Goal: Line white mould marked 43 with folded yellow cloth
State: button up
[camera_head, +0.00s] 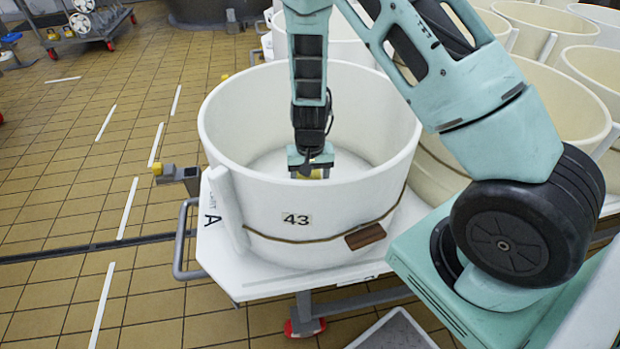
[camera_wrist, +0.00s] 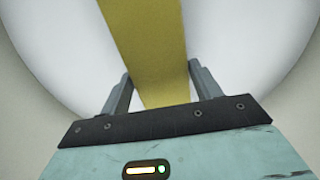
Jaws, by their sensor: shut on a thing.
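The white mould marked 43 (camera_head: 270,195) stands upright on a white cart top, open at the top, with a cord around it and a brown wooden block on the cord. My gripper (camera_head: 312,170) reaches down inside the mould. It is shut on the folded yellow cloth (camera_head: 322,174), which shows as a small yellow bit below the jaws. In the wrist view the cloth (camera_wrist: 150,45) runs as a straight yellow band up from between the two fingers (camera_wrist: 152,90), above the white mould floor (camera_wrist: 230,50). I cannot tell whether the cloth touches the floor.
The cart (camera_head: 225,265) has a grey side handle (camera_head: 183,245) and red-hubbed wheels. Several cream moulds (camera_head: 565,95) crowd the right and back. A grey tray-like thing (camera_head: 393,332) lies at the bottom. The tiled floor on the left is mostly clear.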

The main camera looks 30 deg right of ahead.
jog(key=shift+f+b, duration=0.5)
jog(key=shift+f, duration=0.4)
dwell(1.4)
jog(key=o, duration=1.2)
notch_tip(320, 180, up, 17)
jog(key=p, duration=0.4)
jog(key=shift+r, duration=0.2)
jog(key=shift+r, duration=0.15)
